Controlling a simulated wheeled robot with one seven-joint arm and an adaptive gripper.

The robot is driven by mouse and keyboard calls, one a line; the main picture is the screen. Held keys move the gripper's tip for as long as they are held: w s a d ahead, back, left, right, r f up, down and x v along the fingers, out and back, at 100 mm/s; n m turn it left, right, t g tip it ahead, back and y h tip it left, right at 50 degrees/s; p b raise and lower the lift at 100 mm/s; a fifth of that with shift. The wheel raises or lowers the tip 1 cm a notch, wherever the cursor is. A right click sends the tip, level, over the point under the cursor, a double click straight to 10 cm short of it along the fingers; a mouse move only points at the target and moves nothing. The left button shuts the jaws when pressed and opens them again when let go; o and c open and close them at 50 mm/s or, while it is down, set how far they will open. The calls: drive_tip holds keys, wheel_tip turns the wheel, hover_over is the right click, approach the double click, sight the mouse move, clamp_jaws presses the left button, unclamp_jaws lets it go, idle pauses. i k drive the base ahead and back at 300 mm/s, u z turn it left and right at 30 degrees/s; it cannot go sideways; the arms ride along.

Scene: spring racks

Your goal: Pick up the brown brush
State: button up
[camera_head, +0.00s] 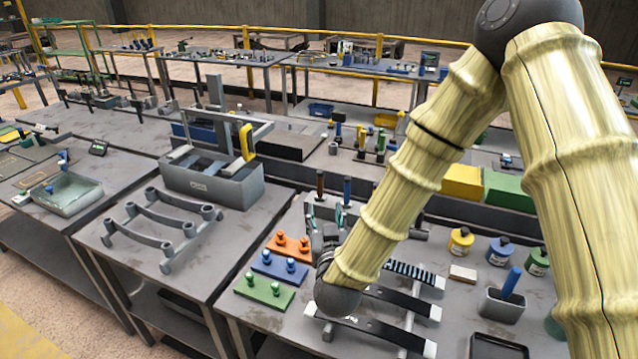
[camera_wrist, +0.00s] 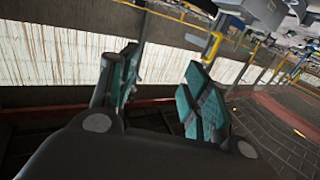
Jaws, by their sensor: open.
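A thin brown upright handle (camera_head: 320,184), which looks like the brown brush, stands just behind my gripper in the head view. Its lower end is hidden by the gripper, so I cannot see any bristles. A similar blue handle (camera_head: 347,190) stands to its right. My gripper (camera_head: 325,214) is open, with teal finger pads, above the workbench and in front of these handles. In the wrist view my gripper (camera_wrist: 160,95) has its fingers spread with nothing between them. The brown handle does not show clearly there.
Orange (camera_head: 290,247), blue (camera_head: 279,266) and green (camera_head: 264,289) plates with knobs lie left of my arm. Dark strips on a rack (camera_head: 372,330) lie below it. Paint jars (camera_head: 461,240) and a cup with a blue handle (camera_head: 503,303) stand to the right. A grey toolbox (camera_head: 211,184) stands behind left.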

sight(319, 197)
drive_tip(key=i, duration=1.1)
